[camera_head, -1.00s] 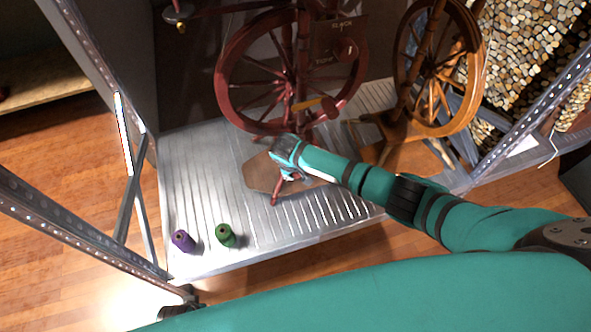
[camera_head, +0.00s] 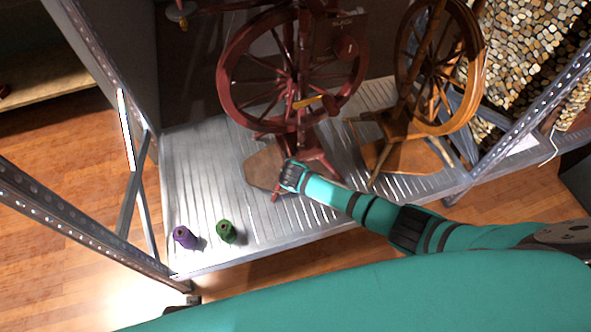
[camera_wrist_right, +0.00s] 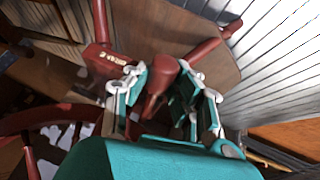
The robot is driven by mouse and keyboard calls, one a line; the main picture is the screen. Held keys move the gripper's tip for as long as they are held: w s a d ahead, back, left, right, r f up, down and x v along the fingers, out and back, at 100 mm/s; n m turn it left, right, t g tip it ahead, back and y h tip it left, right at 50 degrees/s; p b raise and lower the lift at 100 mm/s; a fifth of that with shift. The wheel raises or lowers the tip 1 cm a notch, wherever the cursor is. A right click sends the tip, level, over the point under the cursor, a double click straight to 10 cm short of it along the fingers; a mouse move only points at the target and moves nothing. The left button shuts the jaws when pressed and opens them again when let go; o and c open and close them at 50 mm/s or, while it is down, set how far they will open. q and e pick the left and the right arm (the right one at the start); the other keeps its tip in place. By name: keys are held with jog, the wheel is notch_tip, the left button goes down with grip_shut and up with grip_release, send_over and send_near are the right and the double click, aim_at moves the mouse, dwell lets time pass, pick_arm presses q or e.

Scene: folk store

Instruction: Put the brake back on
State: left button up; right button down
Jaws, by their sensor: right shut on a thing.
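A dark red spinning wheel (camera_head: 223,85) stands on a metal shelf, with a yellow-orange piece (camera_head: 318,101) low on its front. A brown board (camera_head: 262,163) lies at its foot. My right gripper (camera_head: 292,177) is low in front of the wheel, over the board. In the right wrist view, my right gripper (camera_wrist_right: 163,85) is shut on a rounded red wooden piece (camera_wrist_right: 163,72), which stands between its fingers. A red block (camera_wrist_right: 108,58) with pale lettering is beside it. I cannot tell from the picture which part is the brake. My left gripper is not in view.
A lighter brown spinning wheel (camera_head: 482,65) stands to the right on the same shelf (camera_head: 205,160). Purple (camera_head: 184,237) and green (camera_head: 226,231) spools stand at the shelf's front left. Metal uprights frame the sides. The left part of the shelf is mostly clear.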

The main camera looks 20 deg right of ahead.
jog(key=shift+d, duration=0.1)
jog(key=c, duration=1.1)
grip_release()
jog(key=v, duration=1.2)
